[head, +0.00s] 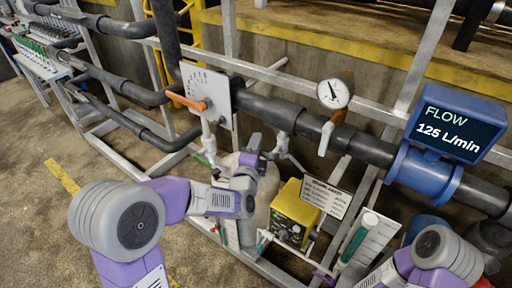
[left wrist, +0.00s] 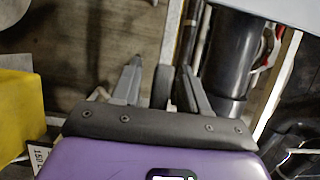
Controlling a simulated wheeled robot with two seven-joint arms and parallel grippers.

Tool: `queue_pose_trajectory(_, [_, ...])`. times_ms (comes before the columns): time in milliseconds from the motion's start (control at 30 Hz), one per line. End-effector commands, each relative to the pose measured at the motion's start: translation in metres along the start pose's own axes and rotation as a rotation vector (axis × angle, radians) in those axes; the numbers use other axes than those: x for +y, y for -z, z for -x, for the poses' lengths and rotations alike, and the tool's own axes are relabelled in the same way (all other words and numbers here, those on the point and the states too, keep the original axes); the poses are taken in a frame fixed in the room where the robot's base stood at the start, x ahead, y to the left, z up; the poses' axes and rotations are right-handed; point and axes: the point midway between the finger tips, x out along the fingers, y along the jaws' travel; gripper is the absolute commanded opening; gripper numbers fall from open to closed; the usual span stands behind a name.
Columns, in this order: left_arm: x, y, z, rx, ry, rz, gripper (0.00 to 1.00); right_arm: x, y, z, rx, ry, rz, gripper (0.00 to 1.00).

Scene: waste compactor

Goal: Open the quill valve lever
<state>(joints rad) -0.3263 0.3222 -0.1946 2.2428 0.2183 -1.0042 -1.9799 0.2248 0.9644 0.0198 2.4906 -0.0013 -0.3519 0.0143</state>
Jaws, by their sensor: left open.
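An orange lever (head: 187,102) lies in front of a white graduated plate (head: 206,92) on the dark pipe. A small pale lever (head: 326,138) hangs below the same pipe under the gauge, and a pale fitting (head: 208,138) hangs below the plate. No readable label tells me which one is the quill valve lever. My left gripper (head: 284,152) is just below the pipe, between the plate and the gauge, apart from the orange lever. My right gripper is not visible.
The dark main pipe (head: 362,147) runs across the grey frame. A round gauge (head: 334,92) and a blue display (head: 457,124) reading 125 L/min stand on it. A yellow box (head: 295,212) and a printed sign (head: 325,196) sit below. Open floor (head: 35,215) lies left.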

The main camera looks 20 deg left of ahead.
Motion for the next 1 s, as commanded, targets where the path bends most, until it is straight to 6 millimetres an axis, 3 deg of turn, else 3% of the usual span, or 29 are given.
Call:
queue_pose_trajectory(300, [-0.0001, 0.0, -0.0033, 0.001, -0.001, 0.001, 0.44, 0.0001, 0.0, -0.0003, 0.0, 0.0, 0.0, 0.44])
queue_pose_trajectory(600, [-0.0001, 0.0, -0.0031, 0.0, -0.001, 0.001, 0.0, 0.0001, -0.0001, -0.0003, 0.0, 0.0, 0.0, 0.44])
queue_pose_trajectory(1000, [0.0007, 0.0049, -0.0041, 0.009, -0.006, 0.013, 0.0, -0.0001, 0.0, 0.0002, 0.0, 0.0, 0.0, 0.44])
